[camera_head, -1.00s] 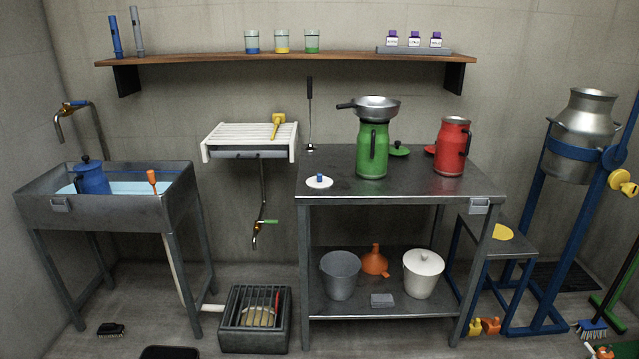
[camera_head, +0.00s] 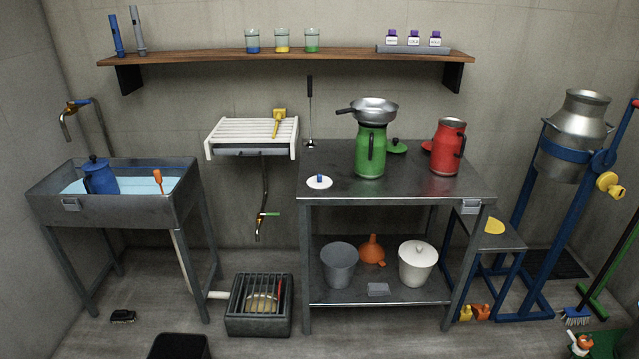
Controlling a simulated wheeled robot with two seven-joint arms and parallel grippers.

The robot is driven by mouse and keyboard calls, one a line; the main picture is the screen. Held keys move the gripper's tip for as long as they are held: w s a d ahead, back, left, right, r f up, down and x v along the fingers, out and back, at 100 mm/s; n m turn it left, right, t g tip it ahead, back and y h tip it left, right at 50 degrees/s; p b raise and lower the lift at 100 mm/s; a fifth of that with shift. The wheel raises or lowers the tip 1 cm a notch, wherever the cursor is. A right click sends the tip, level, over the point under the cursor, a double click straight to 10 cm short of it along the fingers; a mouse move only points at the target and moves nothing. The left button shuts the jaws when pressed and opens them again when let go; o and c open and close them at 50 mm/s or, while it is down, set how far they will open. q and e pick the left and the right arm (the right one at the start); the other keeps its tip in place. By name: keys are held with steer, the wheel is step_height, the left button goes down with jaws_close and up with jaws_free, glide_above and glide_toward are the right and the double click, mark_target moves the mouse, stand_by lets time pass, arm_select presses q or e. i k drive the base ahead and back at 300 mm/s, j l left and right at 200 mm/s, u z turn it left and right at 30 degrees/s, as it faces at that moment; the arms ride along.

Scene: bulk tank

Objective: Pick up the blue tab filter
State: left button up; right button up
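A flat white disc with a small blue tab, which looks like the blue tab filter (camera_head: 319,182), lies on the left front part of the dark metal table (camera_head: 430,188). Nothing rests on it, and there is open tabletop around it. Neither of my grippers shows in the head view.
A green can (camera_head: 370,152) with a metal strainer bowl (camera_head: 374,108) on top and a red can (camera_head: 446,148) stand further right on the table. A sink (camera_head: 120,208) with a blue jug (camera_head: 100,178) is at left. A floor grate box (camera_head: 258,328) sits left of the table.

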mark_target(318, 182)
steer(key=i+z, duration=0.15)
steer(key=i, duration=0.4)
steer(key=i+z, duration=0.2)
steer(key=i, duration=0.3)
steer(key=i+j+z, duration=0.15)
steer(key=i, duration=0.35)
steer(key=i+j+z, duration=0.2)
steer(key=i, duration=0.35)
steer(key=j, duration=0.1)
